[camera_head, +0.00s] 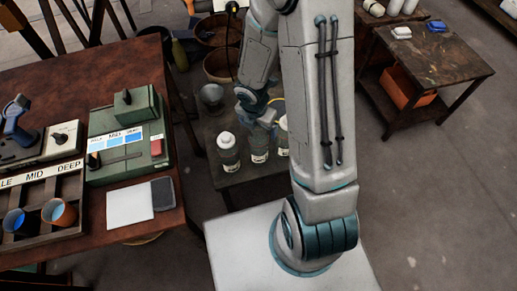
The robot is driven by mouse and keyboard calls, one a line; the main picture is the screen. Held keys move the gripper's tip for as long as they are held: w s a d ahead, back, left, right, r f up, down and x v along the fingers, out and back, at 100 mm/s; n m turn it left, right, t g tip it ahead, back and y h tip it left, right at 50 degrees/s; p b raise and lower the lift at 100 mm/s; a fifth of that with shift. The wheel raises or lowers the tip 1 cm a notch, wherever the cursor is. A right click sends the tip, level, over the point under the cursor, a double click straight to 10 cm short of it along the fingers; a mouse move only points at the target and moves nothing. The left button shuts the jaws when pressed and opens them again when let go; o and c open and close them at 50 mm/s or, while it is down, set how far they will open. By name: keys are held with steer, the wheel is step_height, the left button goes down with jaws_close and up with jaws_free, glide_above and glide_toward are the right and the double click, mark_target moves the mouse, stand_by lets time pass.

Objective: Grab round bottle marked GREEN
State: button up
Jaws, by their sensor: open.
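Several round bottles stand upright on a dark low table (262,188) in the middle of the head view. The left bottle (229,155) has a white cap and a pale label low on its side. The middle bottle (258,150) is directly below my gripper (262,122), which hides its top. The right bottle (283,138) is partly hidden by my arm. The labels are too small to read, so I cannot tell which one is marked GREEN. My gripper is open and close above the middle bottle; whether it touches it I cannot tell.
A wooden table (90,215) at left holds a green control box (125,135), a rack (70,200) with cups and a white pad (130,207). Baskets (220,66) stand behind the bottles. Another table (430,55) is at upper right; the floor at right is clear.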

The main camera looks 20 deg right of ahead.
mark_target(258, 130)
steer(key=f, duration=0.2)
steer(key=f+b, duration=0.1)
steer(key=f, duration=0.1)
steer(key=w+f+b, duration=0.1)
steer(key=f, duration=0.1)
steer(key=shift+d+f, duration=0.3)
steer(key=shift+w, duration=0.1)
steer(key=shift+r, duration=0.1)
steer(key=c, duration=1.7)
